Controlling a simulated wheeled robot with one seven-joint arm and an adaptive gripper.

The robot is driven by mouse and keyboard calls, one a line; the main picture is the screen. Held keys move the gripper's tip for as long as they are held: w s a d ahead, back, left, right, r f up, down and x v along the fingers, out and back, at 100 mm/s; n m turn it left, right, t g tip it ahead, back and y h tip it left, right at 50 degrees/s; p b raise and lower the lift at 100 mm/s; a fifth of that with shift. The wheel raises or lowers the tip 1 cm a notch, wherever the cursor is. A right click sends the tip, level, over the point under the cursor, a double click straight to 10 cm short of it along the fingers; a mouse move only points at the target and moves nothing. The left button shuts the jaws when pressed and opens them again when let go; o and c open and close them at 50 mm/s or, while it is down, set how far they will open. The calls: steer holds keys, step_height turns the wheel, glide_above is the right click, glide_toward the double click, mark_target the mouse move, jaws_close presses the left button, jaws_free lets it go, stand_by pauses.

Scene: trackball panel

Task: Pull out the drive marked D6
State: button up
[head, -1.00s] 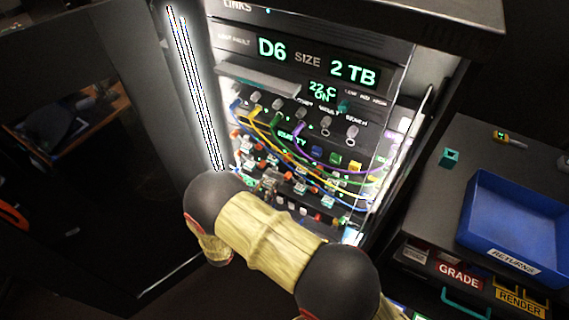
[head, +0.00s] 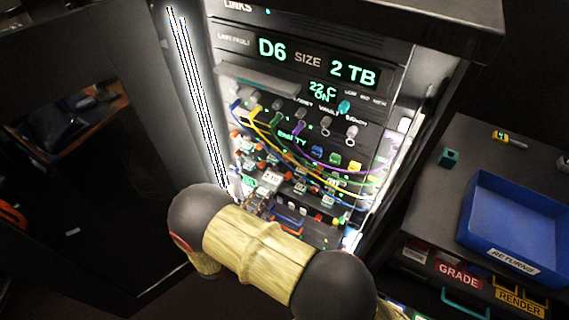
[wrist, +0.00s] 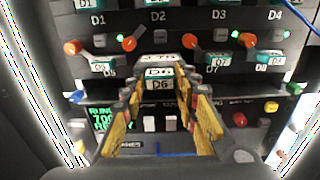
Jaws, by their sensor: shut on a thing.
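The drive marked D6 (wrist: 159,84) is in the middle of the wrist view, its teal label facing me. My gripper (wrist: 160,98) has its yellow-sided fingers on both sides of it and is shut on it. D6 stands nearer to me than its neighbours D5 (wrist: 103,68) and D7 (wrist: 217,67); I cannot tell how far out it is. In the head view my arm covers the lower part of the rack, and the gripper is small and hard to make out there.
Drives D1 (wrist: 98,19) to D4 form the row above; D8 (wrist: 269,68) is at the right. Colored cables hang across the rack panel (head: 300,65), whose display reads D6, 2 TB. A blue returns tray (head: 513,215) stands at the right. The dark rack door is open at the left.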

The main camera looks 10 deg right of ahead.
steer(key=shift+s+a, duration=0.1)
stand_by(0.3)
steer(key=v, duration=0.7)
steer(key=shift+s+a, duration=0.25)
steer(key=shift+s, duration=0.1)
stand_by(0.9)
